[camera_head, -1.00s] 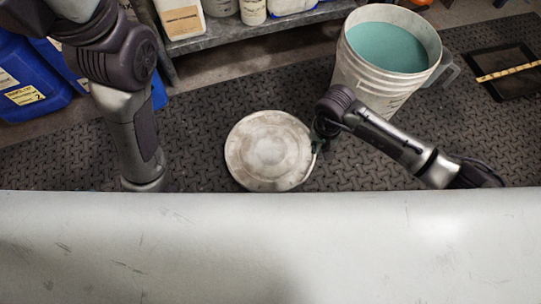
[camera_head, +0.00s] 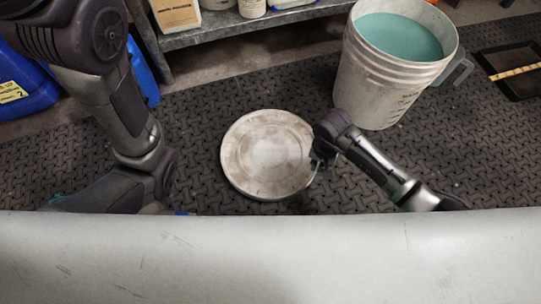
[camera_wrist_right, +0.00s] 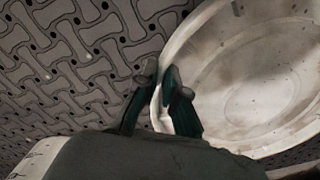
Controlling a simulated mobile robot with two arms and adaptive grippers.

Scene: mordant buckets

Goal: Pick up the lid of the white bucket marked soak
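The round off-white lid (camera_head: 262,178) lies at the mat's middle in the head view, apart from the bucket, and looks flat. It fills the right of the right wrist view (camera_wrist_right: 255,85). The white bucket (camera_head: 372,88) stands open at the upper right with teal liquid inside; the writing on its side is too small to read. My right gripper (camera_head: 318,161) is at the lid's right edge. In the right wrist view its fingers (camera_wrist_right: 163,88) are close together with the lid's rim between them, seemingly gripping it. My left arm shows at the left; its gripper is hidden.
A dark patterned rubber mat (camera_head: 215,110) covers the floor. A grey shelf (camera_head: 235,33) with containers runs along the back. Blue jugs (camera_head: 28,88) stand at the left. A black tray (camera_head: 518,82) with a yellow strip lies at the far right.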

